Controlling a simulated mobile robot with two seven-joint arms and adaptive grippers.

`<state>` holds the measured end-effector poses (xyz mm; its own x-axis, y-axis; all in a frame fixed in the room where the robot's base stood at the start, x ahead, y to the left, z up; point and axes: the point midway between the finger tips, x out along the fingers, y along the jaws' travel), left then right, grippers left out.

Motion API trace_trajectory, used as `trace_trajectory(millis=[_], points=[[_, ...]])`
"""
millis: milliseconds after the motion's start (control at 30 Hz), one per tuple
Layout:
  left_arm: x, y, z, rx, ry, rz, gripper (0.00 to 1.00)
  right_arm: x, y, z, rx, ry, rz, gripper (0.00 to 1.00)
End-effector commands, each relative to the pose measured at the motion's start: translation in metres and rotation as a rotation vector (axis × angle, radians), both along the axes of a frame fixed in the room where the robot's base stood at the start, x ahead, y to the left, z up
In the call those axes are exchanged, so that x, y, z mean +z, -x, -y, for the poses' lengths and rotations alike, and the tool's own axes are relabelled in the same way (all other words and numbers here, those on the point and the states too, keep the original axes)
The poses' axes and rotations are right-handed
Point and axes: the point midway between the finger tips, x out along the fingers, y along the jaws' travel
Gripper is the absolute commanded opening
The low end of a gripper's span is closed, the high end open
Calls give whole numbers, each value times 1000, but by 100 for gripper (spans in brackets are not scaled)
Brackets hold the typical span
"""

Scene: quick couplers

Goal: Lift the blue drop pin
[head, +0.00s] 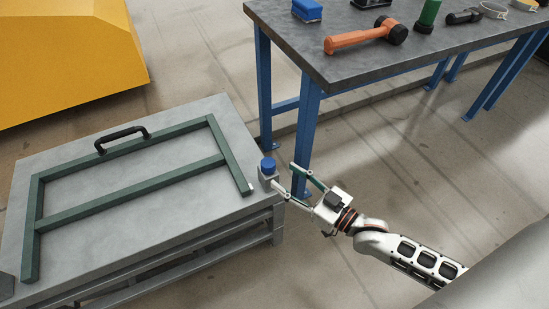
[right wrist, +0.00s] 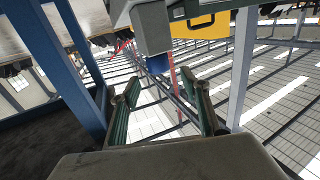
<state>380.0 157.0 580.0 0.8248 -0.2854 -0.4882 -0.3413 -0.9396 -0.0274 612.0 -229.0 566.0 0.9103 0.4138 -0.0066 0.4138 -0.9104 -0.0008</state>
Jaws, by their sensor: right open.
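The blue drop pin (head: 268,164) has a round blue head and sits upright in a small grey block (head: 268,177) at the right corner of the grey bench. In the right wrist view, which looks upside down, the blue head (right wrist: 157,63) lies ahead of the fingers, near the middle between them. My right gripper (head: 284,176) is open, just right of the block in the head view; its spread fingers also show in the right wrist view (right wrist: 164,102). Nothing is between them. Whether a finger touches the block, I cannot tell. The pin's shank is hidden. My left gripper is out of view.
A green frame with a black handle (head: 120,140) lies on the grey bench (head: 120,196). A blue-legged table (head: 355,65) behind holds an orange mallet (head: 360,38) and other tools; one leg stands close behind my right gripper. A yellow block (head: 65,60) is at far left.

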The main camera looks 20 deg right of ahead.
Motion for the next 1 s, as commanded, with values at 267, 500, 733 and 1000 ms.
trace_trajectory(millis=[267,500,733,1000], points=[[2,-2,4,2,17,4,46,0,-25,-9,0,-5,6,46],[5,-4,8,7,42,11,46,-1,-56,-24,0,-4,5,46],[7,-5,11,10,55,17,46,0,-72,-31,0,-3,5,46],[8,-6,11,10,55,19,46,1,-73,-31,0,-3,6,46]])
